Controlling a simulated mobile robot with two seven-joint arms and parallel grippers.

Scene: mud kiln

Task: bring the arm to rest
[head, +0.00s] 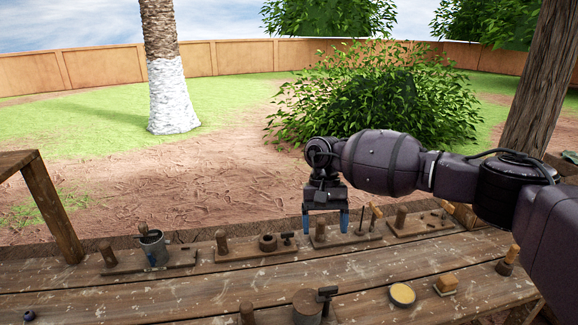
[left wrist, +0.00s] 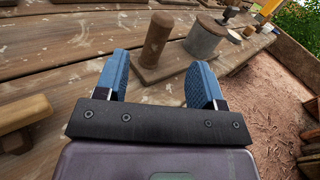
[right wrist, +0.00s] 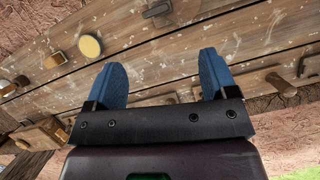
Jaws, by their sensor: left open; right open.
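My right arm reaches in from the right in the head view. Its gripper (head: 325,222) hangs over the back of the wooden table (head: 200,287), with the two blue fingers apart and nothing between them. The right wrist view also shows the right gripper (right wrist: 162,74) open above bare planks. My left gripper (left wrist: 160,72) shows only in the left wrist view. Its blue fingers are apart, near an upright wooden peg on a small board (left wrist: 157,40). The peg appears between the fingers in the picture, but I see no contact. The left arm is not in the head view.
Several peg boards line the table's back edge, one bearing a grey metal cup (head: 153,247). Nearer stand a round block (head: 307,306), a yellow-topped disc (head: 402,295), a wooden block (head: 447,283) and a brush-like tool (head: 508,260). The left-middle planks are mostly bare. A bush (head: 375,95) stands beyond.

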